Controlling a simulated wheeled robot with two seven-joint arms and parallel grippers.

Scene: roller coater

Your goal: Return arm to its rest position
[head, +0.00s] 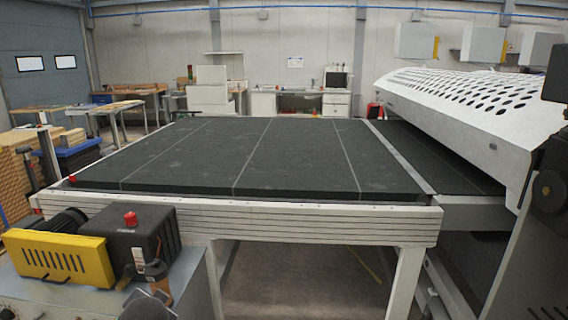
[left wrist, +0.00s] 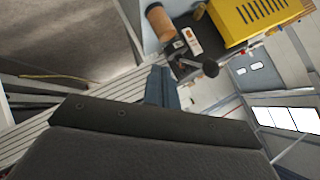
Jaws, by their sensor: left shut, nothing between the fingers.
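My left gripper (left wrist: 162,86) shows in the left wrist view as two blue-grey fingers pressed together beyond a dark palm plate. It is empty. It points toward the control unit with the yellow housing (left wrist: 250,18), with a visible gap of floor and frame around it. My right gripper is in neither view. The roller coater's conveyor table (head: 250,155), with a dark belt, fills the middle of the head view, and nothing lies on it.
At lower left stand a yellow housing (head: 60,255), a black box with a red button (head: 130,218) and a brown cylinder (head: 158,283). A perforated white machine cover (head: 470,100) rises at right. Tables (head: 90,110) stand behind at left. The floor under the conveyor is clear.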

